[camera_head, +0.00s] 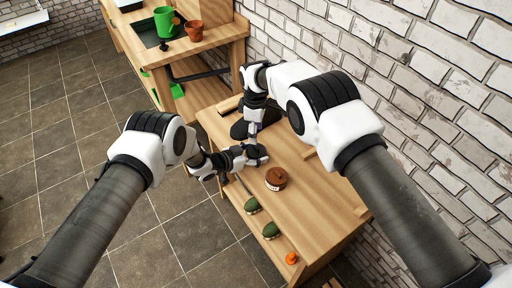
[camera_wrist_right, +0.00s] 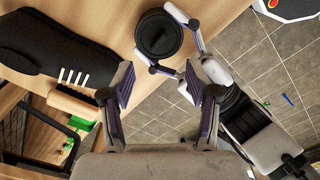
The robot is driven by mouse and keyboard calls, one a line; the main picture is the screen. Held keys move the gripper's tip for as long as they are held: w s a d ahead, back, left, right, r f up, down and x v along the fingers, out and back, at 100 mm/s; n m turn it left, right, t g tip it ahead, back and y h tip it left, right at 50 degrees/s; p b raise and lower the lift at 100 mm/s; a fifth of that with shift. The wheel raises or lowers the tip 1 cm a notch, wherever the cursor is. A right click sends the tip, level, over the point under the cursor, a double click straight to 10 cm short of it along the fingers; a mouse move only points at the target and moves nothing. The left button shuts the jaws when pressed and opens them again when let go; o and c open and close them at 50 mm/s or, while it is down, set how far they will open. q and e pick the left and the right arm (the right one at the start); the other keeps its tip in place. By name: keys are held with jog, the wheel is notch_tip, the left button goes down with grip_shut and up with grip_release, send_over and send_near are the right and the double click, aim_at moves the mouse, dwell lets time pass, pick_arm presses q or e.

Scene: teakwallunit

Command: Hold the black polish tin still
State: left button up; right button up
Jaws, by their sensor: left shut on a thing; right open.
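The black polish tin (camera_wrist_right: 158,35) shows in the right wrist view as a round black tin with a raised piece on its lid, over the wooden bench top. My left gripper (camera_wrist_right: 178,46) has its fingers on either side of it and is shut on it. In the head view my left gripper (camera_head: 256,156) is low over the bench, and the tin is mostly hidden there. My right gripper (camera_wrist_right: 158,78) is open and empty, with its fingertips just short of the tin in the picture. In the head view my right gripper (camera_head: 254,130) is just above the left one.
A black shoe (camera_wrist_right: 45,45) lies beside the tin, near a wooden brush (camera_wrist_right: 73,106). On the bench (camera_head: 320,205) are a brown tin (camera_head: 276,178), two green-topped items (camera_head: 270,230) and an orange object (camera_head: 291,258). A brick wall (camera_head: 430,120) borders the bench.

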aim_at(258, 149)
jog(key=shift+s+f+m, duration=0.15)
jog(key=shift+m, duration=0.65)
jog(key=m, duration=0.2)
jog(key=s+m, duration=0.1)
jog(key=m, duration=0.1)
jog(key=shift+s+d+m+g, duration=0.15)
jog(key=shift+d+m+g, duration=0.05)
jog(key=shift+m+g, duration=0.1)
pick_arm(q)
jog(key=shift+s, duration=0.1)
pick_arm(e)
notch_tip(258, 149, up, 5)
jog(key=m, duration=0.2)
jog(key=f, duration=1.1)
jog(key=shift+w+d+f, duration=0.25)
jog(key=shift+w+f, duration=0.15)
grip_shut()
jog(key=shift+r, duration=0.15)
jog(key=shift+r, duration=0.95)
